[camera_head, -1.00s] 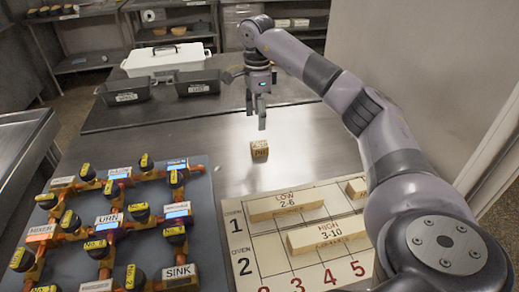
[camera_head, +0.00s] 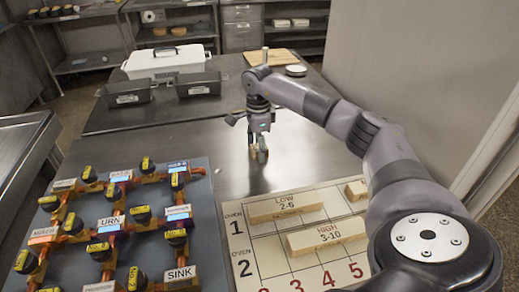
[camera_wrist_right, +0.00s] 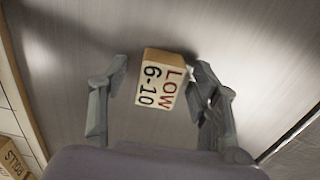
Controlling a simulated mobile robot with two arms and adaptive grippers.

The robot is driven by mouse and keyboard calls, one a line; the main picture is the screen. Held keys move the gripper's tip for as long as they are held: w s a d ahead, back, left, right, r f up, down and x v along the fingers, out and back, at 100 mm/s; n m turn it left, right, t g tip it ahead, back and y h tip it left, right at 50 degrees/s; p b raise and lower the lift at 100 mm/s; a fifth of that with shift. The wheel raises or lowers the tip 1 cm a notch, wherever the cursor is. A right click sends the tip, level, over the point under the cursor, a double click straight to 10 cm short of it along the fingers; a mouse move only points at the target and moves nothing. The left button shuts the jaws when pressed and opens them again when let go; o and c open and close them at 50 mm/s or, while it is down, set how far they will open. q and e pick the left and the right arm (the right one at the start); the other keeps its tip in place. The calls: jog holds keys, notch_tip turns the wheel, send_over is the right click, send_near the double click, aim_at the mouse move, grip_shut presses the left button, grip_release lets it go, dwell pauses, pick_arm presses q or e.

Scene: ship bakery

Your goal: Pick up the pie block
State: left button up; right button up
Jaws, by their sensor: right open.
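A small wooden block (camera_wrist_right: 162,80) lies on the dark metal table. In the right wrist view its white face reads "LOW 6-10"; I see no word "pie" on it there. My right gripper (camera_wrist_right: 160,70) is open over the block, with one finger on each side of it. The right finger is very close to the block or touching it; a gap shows at the left finger. In the head view my right gripper (camera_head: 258,154) points down at the table and mostly hides the block. My left gripper is not in view.
A board (camera_head: 241,250) with oven rows and wooden blocks, LOW 2-6 (camera_head: 285,207) and HIGH 3-10 (camera_head: 327,236), lies in front. A panel of labelled pipes and knobs (camera_head: 205,250) is at left. Dark pans (camera_head: 126,94) and a white lidded box (camera_head: 165,63) stand behind.

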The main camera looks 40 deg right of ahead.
jog(key=shift+c, duration=0.2)
jog(key=c, duration=1.2)
jog(key=shift+o, duration=0.2)
jog(key=shift+r, duration=0.1)
